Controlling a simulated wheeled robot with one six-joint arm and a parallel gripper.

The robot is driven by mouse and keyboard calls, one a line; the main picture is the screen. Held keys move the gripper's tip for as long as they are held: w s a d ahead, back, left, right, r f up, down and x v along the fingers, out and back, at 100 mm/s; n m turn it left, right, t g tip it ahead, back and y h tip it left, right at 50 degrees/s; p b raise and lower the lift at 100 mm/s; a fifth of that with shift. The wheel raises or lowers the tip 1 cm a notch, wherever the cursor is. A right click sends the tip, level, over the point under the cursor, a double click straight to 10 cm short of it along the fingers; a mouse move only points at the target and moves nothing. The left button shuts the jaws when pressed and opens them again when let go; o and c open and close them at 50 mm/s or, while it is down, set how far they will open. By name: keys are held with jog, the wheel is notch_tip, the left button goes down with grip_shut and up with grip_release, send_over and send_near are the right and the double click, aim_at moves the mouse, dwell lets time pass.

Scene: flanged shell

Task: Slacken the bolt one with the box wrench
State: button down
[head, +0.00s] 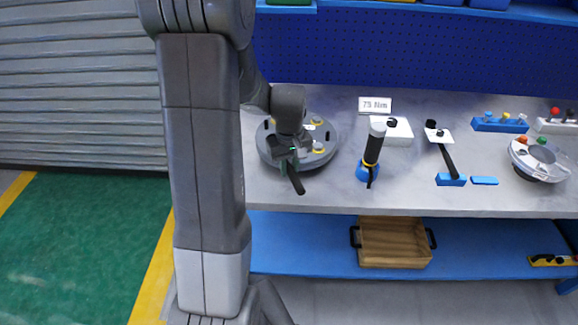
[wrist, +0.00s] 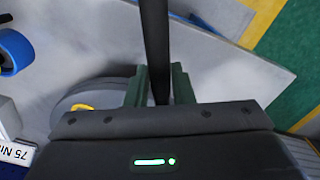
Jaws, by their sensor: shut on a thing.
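The flanged shell (head: 325,133) is a round grey disc on the bench, with yellow-ringed bolts (head: 318,148) on its rim. I cannot tell which is bolt one. My gripper (head: 288,152) is over the near-left part of the shell, shut on a dark bar, apparently the box wrench (head: 296,181), whose black handle points toward the bench front. In the wrist view the bar (wrist: 155,40) runs up between the green fingers (wrist: 157,85). The wrench's head is hidden, so I cannot tell whether it sits on a bolt. Part of the shell (wrist: 75,100) shows left of the fingers.
A black-handled tool (head: 373,148) stands in a blue holder right of the shell. Behind are a 75 Nm sign (head: 375,105) and a white box (head: 397,133). Farther right are a T-shaped tool (head: 447,158) and another round fixture (head: 540,155). Bare bench lies in front.

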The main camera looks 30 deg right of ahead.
jog(key=shift+r+p, duration=2.15)
jog(key=shift+r, duration=0.9)
